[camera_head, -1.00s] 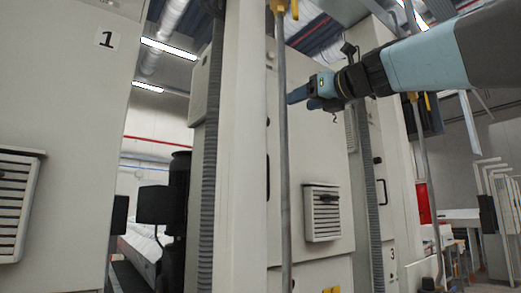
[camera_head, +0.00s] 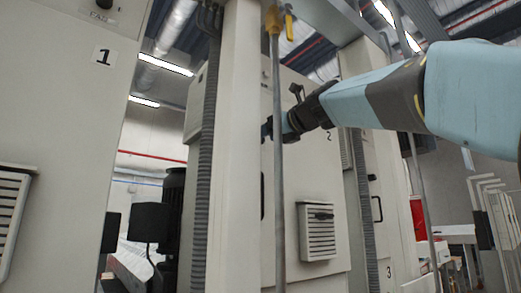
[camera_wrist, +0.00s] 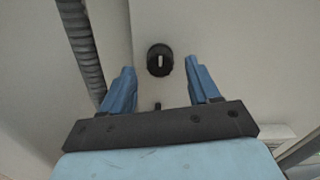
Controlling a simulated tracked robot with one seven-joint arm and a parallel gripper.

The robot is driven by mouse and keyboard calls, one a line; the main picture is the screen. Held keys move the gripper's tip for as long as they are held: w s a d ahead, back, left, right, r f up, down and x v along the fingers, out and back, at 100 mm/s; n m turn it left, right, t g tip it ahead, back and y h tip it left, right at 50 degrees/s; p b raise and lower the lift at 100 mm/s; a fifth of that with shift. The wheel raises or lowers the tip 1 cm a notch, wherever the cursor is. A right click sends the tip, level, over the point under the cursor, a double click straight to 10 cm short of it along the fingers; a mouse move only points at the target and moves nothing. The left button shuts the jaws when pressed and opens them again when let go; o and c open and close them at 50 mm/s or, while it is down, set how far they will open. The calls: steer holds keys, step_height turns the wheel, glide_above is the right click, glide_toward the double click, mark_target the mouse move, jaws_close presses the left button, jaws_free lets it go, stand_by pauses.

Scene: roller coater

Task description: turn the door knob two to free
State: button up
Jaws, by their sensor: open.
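The door knob (camera_wrist: 160,60) is a round black knob with a pale upright bar at its middle, on a light panel in the wrist view. My gripper (camera_wrist: 158,70) shows there with its two blue fingers apart, one on each side below the knob, and nothing held between them. I cannot tell how far the fingertips are from the panel. In the head view my gripper (camera_head: 268,130) reaches in from the right, partly behind a grey vertical pipe. The knob is hidden there. The cabinet door (camera_head: 300,170) bears a "2".
The grey vertical pipe (camera_head: 279,200) with a yellow valve handle (camera_head: 289,26) stands in front of my gripper. A pale column (camera_head: 237,150) and a ribbed hose (camera_head: 205,160) stand to its left. A louvred vent (camera_head: 317,232) juts from the door below.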

steer(key=shift+x, duration=1.15)
steer(key=shift+c, duration=0.2)
steer(key=c, duration=1)
steer(key=shift+m, duration=0.4)
steer(key=shift+w+d+f+m, duration=0.1)
steer(key=shift+m, duration=4.2)
steer(key=shift+w+d+f+m, duration=0.1)
steer(key=shift+d+m, duration=0.05)
steer(key=shift+m, duration=4.15)
